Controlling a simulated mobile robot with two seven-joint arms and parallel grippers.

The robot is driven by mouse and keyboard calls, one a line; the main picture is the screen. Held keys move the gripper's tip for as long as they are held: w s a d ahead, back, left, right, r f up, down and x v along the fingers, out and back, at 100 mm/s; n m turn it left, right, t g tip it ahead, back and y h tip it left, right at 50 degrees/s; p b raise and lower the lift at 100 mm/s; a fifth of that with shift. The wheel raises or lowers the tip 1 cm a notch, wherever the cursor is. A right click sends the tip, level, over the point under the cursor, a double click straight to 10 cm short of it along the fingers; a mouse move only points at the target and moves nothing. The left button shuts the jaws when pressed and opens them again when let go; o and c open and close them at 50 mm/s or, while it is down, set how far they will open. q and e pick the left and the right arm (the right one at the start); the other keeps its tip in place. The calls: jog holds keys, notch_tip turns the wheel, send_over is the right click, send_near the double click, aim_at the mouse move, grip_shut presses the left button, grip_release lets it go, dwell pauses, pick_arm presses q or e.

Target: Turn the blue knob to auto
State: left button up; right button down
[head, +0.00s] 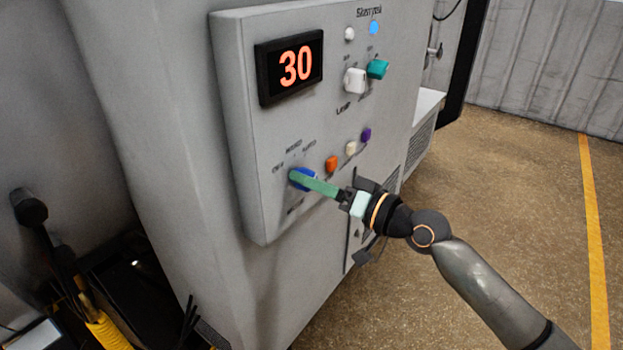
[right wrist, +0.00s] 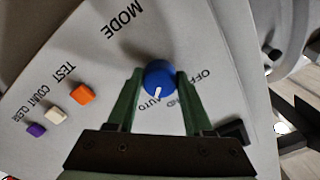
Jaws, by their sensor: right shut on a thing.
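The blue knob (head: 298,178) sits low on the grey control panel, left of the orange button. It also shows in the right wrist view (right wrist: 160,76), with a white mark pointing down and slightly left, close to the AUTO lettering (right wrist: 148,104). OFF is printed to the right of the knob there, and another label beside AUTO is hard to read. My right gripper (head: 312,183) reaches in from the right, its green fingers on both sides of the knob and shut on it. My left gripper is not in view.
Orange (head: 331,164), cream (head: 351,148) and purple (head: 366,134) buttons run up to the right of the knob. A display (head: 290,66) reads 30. White (head: 355,81) and teal (head: 377,69) controls sit above. Open floor lies to the right.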

dwell(0.4)
jog(key=shift+c, duration=1.5)
grip_release()
jog(key=b+v, duration=0.3)
jog(key=v, duration=0.9)
jog(key=shift+s+d, duration=0.15)
jog(key=shift+d, duration=0.05)
jog(key=shift+f, duration=0.1)
